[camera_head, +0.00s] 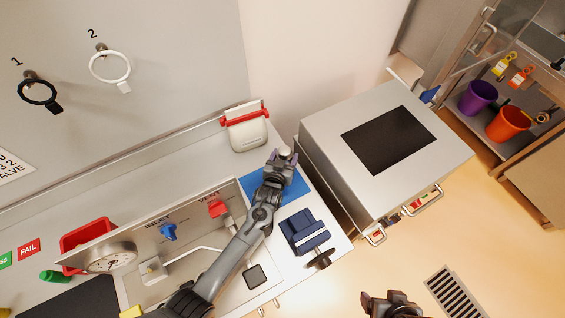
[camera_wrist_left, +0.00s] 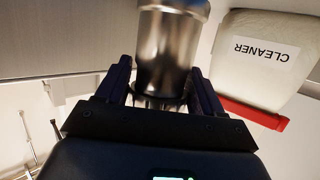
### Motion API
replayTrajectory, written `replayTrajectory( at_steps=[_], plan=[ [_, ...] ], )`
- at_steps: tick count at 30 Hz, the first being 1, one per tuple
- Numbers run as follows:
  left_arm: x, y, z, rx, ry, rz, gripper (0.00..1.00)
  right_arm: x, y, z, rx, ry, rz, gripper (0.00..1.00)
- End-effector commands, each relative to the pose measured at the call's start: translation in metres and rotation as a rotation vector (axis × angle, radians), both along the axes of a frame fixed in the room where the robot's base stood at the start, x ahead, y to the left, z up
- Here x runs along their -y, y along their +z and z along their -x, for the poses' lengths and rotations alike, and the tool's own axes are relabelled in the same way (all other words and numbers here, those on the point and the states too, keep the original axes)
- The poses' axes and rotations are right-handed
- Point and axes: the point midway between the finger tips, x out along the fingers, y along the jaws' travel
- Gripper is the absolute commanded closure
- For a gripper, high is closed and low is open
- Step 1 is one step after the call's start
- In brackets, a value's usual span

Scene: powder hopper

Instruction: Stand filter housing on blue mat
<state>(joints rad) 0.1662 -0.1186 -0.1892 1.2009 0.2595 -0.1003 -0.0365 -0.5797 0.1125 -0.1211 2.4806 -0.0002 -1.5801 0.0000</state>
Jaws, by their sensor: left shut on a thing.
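The filter housing is a shiny metal cylinder (camera_wrist_left: 167,50) between the fingers of my left gripper (camera_wrist_left: 160,88) in the wrist view, its upper end cut off by the frame. In the head view, only its pale rounded end (camera_head: 286,152) shows at the tip of my left gripper (camera_head: 281,158). The left gripper is shut on it. The blue mat (camera_head: 294,188) lies on the counter under the gripper and is partly hidden by my arm. Whether the housing touches the mat cannot be told. My right gripper (camera_head: 392,304) shows dark at the bottom edge, its jaws unclear.
A white cleaner container with a red band (camera_head: 245,128) stands behind the mat, and shows close by in the wrist view (camera_wrist_left: 263,52). A dark blue object (camera_head: 304,232) lies in front of the mat. A steel box-shaped unit (camera_head: 345,185) stands to the right.

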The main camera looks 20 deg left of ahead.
Motion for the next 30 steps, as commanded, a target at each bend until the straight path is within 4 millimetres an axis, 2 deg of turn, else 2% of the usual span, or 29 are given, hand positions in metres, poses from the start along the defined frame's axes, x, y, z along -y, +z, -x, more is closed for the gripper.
replayTrajectory(
  at_steps=[1, 7, 21, 22, 27, 30],
  plan=[
    [0.000, -0.009, 0.000, 0.003, 0.001, 0.000, 0.76, 0.001, -0.010, 0.000, 0.000, 0.000, 0.002, 0.17],
    [-0.002, -0.031, 0.000, 0.003, 0.003, 0.000, 0.76, 0.003, -0.031, 0.000, 0.000, 0.006, 0.011, 0.17],
    [-0.002, -0.035, 0.000, 0.003, 0.003, 0.000, 0.76, 0.003, -0.034, 0.000, 0.000, 0.006, 0.012, 0.17],
    [-0.002, -0.036, 0.001, -0.001, 0.003, 0.000, 0.31, 0.003, -0.034, 0.000, 0.000, 0.005, 0.010, 0.17],
    [-0.002, -0.035, 0.001, -0.001, 0.003, 0.000, 0.06, 0.002, -0.033, 0.000, -0.001, 0.002, 0.006, 0.17],
    [-0.002, -0.035, 0.001, -0.001, 0.003, 0.000, 0.06, 0.001, -0.033, 0.000, 0.000, 0.001, 0.004, 0.17]
  ],
)
